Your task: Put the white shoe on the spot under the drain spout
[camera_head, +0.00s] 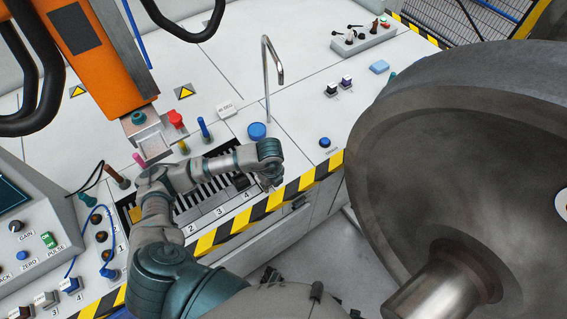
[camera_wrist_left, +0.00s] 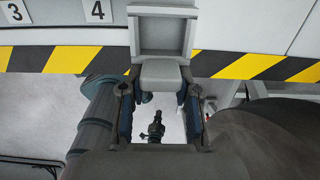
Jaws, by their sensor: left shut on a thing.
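My left gripper (camera_head: 270,180) is over the striped front edge of the bench, right of the slot marked 4. In the left wrist view, its two fingers (camera_wrist_left: 160,100) are shut on a pale grey-white piece, which I take as the white shoe (camera_wrist_left: 160,73). The piece has a raised, tray-like frame beyond the fingers. In the head view, the shoe cannot be made out at the gripper. The drain spout (camera_head: 267,70) is a thin, hooked metal pipe standing behind the gripper. A blue disc (camera_head: 257,131) lies near its foot. My right gripper is not seen.
A slotted rack (camera_head: 190,212) with numbered places lies left of the gripper. An orange machine (camera_head: 95,50) hangs at the upper left. A large steel wheel (camera_head: 460,150) fills the right side. A blue knob (camera_head: 325,142) sits near the bench edge. The bench behind the spout is mostly clear.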

